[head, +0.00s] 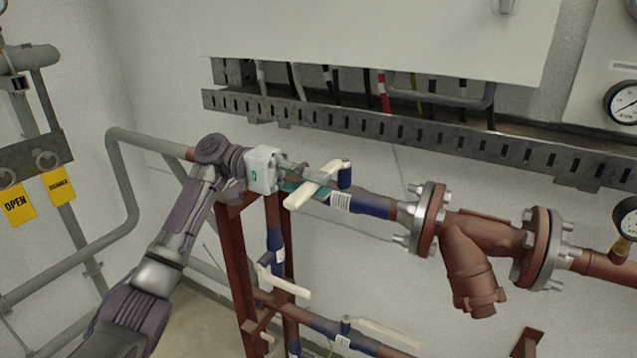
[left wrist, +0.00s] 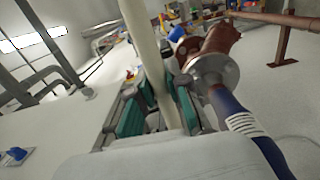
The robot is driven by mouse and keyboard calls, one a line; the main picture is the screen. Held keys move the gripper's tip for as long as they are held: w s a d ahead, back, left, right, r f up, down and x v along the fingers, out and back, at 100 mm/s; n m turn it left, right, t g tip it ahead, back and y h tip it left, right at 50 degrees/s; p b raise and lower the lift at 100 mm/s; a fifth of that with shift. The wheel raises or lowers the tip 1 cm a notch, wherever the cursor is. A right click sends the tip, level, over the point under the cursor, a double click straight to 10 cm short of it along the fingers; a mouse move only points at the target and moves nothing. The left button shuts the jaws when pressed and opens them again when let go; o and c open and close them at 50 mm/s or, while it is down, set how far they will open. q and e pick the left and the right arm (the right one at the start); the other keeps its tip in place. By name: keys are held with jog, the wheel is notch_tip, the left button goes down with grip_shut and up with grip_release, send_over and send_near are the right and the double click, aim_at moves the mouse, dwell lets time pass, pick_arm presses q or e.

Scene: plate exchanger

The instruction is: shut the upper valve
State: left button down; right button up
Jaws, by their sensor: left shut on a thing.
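The upper valve's long cream lever (head: 303,193) lies slanted over the blue pipe section (head: 371,205), with a blue stem at its far end. My left gripper (head: 306,184) is shut on the lever around its middle. In the left wrist view, the lever (left wrist: 145,45) passes between the green finger pads of my left gripper (left wrist: 158,115). The blue pipe with its white label (left wrist: 243,123) shows to the right there. The fingers hide part of the valve body. My right gripper is in neither view.
A lower valve with a cream lever (head: 284,283) sits below, and another lever (head: 384,333) shows at the bottom. A perforated cable tray (head: 400,125) runs above. A rusty flanged strainer (head: 470,260) stands to the right. Grey pipes and yellow tags (head: 18,205) are at left.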

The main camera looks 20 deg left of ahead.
pick_arm(q)
jog(key=c, duration=1.1)
grip_release()
jog(key=w+a, duration=0.2)
jog(key=a, duration=1)
jog(key=shift+w+d, duration=0.1)
